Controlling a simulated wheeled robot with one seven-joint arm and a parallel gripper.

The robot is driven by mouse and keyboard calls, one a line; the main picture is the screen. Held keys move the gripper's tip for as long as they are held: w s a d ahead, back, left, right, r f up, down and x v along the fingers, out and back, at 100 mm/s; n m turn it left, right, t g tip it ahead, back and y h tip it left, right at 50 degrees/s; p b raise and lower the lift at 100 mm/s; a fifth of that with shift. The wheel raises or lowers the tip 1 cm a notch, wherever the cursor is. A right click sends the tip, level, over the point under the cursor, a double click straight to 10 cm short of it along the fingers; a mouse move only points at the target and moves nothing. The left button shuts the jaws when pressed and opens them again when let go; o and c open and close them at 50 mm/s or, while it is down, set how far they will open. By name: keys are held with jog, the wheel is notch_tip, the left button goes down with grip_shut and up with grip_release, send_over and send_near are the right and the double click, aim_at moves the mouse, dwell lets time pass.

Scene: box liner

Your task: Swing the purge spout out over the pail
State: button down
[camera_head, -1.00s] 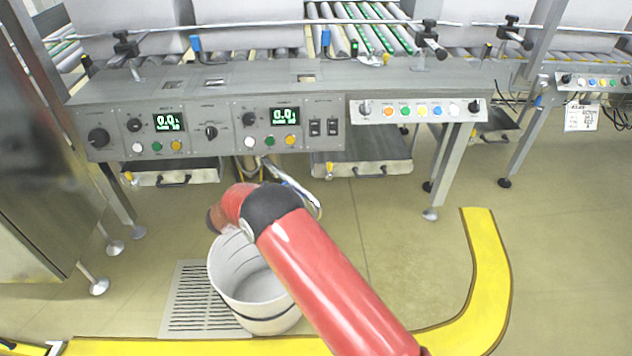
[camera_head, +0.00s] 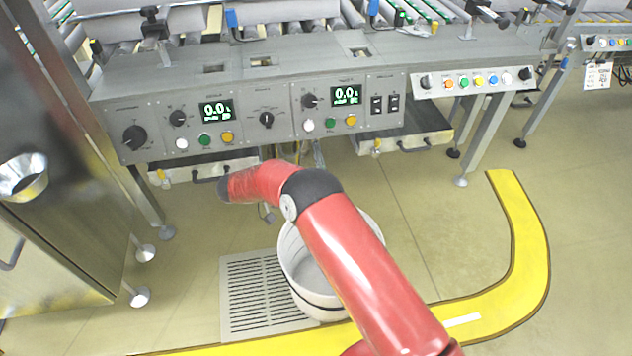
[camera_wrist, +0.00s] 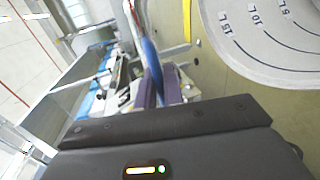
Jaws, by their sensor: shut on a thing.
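The white pail (camera_head: 300,262) stands on the floor in front of the machine, partly behind my red arm. In the wrist view the pail (camera_wrist: 262,48) fills the upper right, with litre marks on its inner wall. My gripper (camera_wrist: 158,88) shows there with its dark fingers shut on a slim blue piece (camera_wrist: 151,58), seemingly the spout's grip. The pail is to the right of the fingers in that view. In the head view my arm hides most of the gripper. The spout's outlet is not clear, so I cannot tell whether it is over the pail.
The grey control panel (camera_head: 285,118) with knobs and displays overhangs behind my arm. A steel cabinet (camera_head: 60,200) stands at the left. A floor grate (camera_head: 250,295) lies left of the pail. Yellow floor tape (camera_head: 528,240) curves at the right, with open floor inside it.

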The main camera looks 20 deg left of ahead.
jog(key=shift+a, duration=0.15)
dwell(0.3)
jog(key=c, duration=1.6)
grip_release()
jog(key=b+v, duration=0.1)
jog(key=v, duration=0.6)
jog(key=shift+s+a+r, duration=0.1)
jog(key=shift+a, duration=0.25)
